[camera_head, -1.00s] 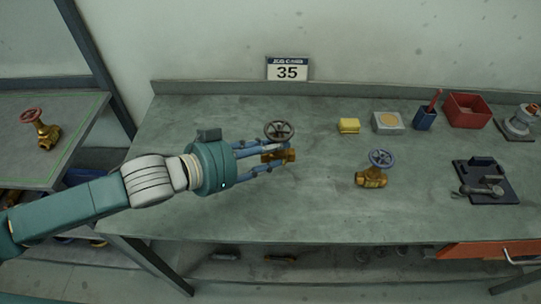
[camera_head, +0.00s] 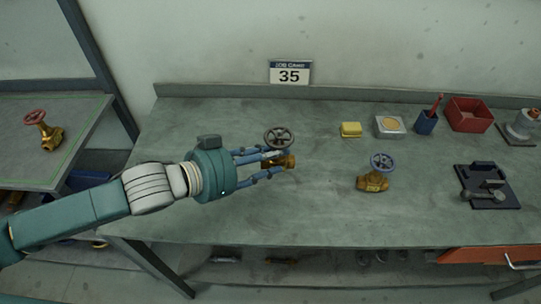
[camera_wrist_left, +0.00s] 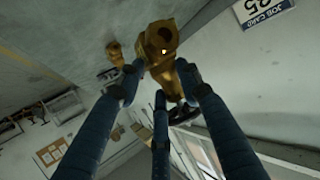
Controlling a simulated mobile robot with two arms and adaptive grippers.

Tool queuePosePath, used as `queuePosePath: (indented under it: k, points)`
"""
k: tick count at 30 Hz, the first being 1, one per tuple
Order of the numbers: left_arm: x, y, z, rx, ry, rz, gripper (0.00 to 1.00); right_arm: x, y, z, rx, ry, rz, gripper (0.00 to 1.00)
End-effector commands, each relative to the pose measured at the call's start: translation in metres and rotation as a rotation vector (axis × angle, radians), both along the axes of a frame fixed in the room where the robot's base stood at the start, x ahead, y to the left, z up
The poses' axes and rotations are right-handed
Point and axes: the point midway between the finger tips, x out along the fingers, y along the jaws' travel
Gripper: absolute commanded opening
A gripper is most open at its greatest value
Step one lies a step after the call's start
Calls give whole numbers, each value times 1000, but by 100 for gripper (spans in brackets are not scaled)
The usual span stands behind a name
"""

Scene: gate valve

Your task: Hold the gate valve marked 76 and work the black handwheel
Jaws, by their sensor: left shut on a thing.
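A brass gate valve (camera_head: 289,162) with a black handwheel (camera_head: 279,138) is at the middle left of the workbench. My left gripper (camera_head: 277,165) comes in from the left, its blue fingers closed around the valve body under the handwheel. In the left wrist view, the fingers (camera_wrist_left: 160,85) press around the brass body (camera_wrist_left: 158,48), and the dark handwheel (camera_wrist_left: 187,112) shows partly behind them. I cannot read a 76 on the valve. I cannot tell whether the valve touches the bench. My right gripper is not in view.
The job card (camera_head: 290,73) reads 35. Right of the held valve stands a blue-wheeled brass valve (camera_head: 373,182). A red-wheeled valve (camera_head: 50,137) is on the left table.

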Motion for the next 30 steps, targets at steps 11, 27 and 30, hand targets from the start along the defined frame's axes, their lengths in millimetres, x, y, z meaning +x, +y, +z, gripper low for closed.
queuePosePath:
  k: [11, 27, 30]
  points:
    - [0, -1, -6, -4, -4, -1, 0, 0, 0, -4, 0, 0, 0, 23]
    - [0, -1, -16, -4, -5, -2, 0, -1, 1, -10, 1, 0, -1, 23]
    - [0, -1, -17, -4, -5, -2, 0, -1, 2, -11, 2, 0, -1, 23]
